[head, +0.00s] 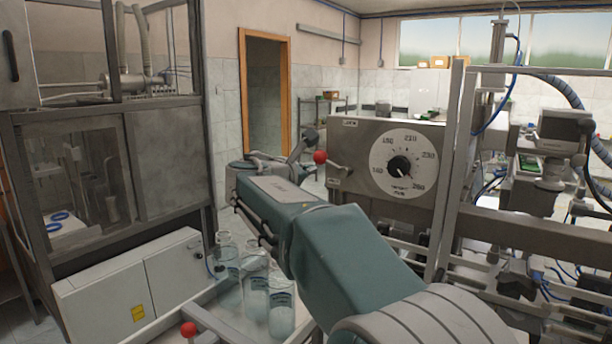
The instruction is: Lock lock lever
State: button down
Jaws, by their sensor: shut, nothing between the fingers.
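A lever with a red ball knob (320,157) sits at the left end of the grey box with the dial, in the middle of the head view. Its short rod runs from the knob down right to the box face. My gripper (305,141) is just left of and slightly above the knob, partly hidden behind my teal forearm. Its fingers look shut and empty. I cannot tell from this view whether they touch the knob. A second red ball knob (187,329) shows at the bottom left, on a rod by the bench.
The grey box carries a round dial (403,165) with a black pointer. Glass bottles (281,312) stand on the bench below my forearm. A glazed cabinet (170,165) is at left. A metal frame (450,170) and hoses crowd the right.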

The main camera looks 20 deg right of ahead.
jog(key=shift+d+r+m, duration=0.1)
jog(key=shift+d+m, duration=0.2)
jog(key=shift+d, duration=0.25)
jog(key=shift+a, duration=0.15)
